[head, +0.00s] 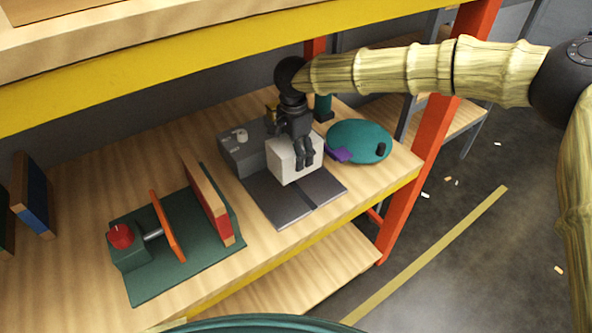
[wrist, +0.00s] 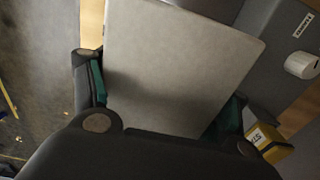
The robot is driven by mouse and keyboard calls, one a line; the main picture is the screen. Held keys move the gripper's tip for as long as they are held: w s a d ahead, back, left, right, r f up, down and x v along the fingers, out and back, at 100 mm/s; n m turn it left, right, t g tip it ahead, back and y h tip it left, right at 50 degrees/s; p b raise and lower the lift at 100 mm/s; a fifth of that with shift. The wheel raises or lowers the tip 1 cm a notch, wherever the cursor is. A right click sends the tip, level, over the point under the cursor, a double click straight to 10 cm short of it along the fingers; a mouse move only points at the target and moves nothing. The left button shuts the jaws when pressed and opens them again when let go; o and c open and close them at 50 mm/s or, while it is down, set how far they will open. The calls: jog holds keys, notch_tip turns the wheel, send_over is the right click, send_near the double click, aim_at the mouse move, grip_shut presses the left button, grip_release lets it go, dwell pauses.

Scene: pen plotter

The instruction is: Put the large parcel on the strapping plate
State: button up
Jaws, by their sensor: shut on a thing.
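The large parcel is a pale, nearly white box (head: 291,162), and its broad grey-white face fills the middle of the wrist view (wrist: 180,65). My gripper (head: 303,160) comes down from above and is shut on the parcel, with a finger on each side (wrist: 165,105). The strapping plate (head: 283,207) is a flat dark grey plate with a groove, in front of a grey machine block (head: 240,153). The parcel is over the plate's back part; I cannot tell whether it touches the plate. Its underside is hidden.
A teal rounded object (head: 362,140) with a purple piece is to the right. A green clamp fixture (head: 190,268) with a red knob and upright boards is at the left. A small yellow item (wrist: 268,142) is near the gripper. An orange post (head: 425,165) stands at the bench's right end.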

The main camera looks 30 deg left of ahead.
jog(key=f, duration=0.3)
jog(key=shift+w+a+f, duration=0.15)
jog(key=shift+a+f, duration=0.05)
jog(key=shift+f, duration=0.1)
jog(key=shift+d+f+p, duration=0.1)
jog(key=shift+f+p, duration=0.3)
jog(key=shift+f, duration=1.45)
jog(key=shift+f, duration=0.1)
jog(key=o, duration=1.3)
jog(key=shift+r+b, duration=0.55)
jog(key=shift+r, duration=3.3)
